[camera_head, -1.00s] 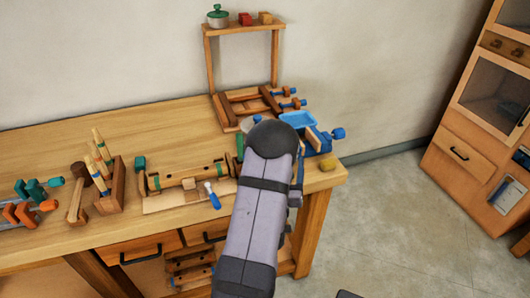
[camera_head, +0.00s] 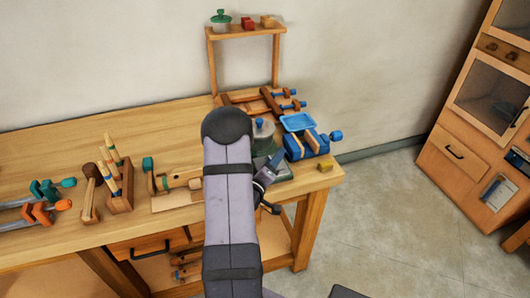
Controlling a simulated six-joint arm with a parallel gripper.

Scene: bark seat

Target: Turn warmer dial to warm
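A grey round pot with a blue knob (camera_head: 262,130) stands on the bench behind my arm; it may be the warmer, but I cannot be sure. A dark green block or base (camera_head: 283,173) shows just in front of it. I cannot make out the warmer's dial or its setting; my arm covers part of this area. The end of my arm with my gripper (camera_head: 268,178) is partly visible to the right of the forearm, close to the dark green base. Its fingers are too small and hidden to tell open from shut, or whether they touch anything.
A shelf rack (camera_head: 246,32) stands behind. A wooden cabinet (camera_head: 450,150) is at the right, with open floor between.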

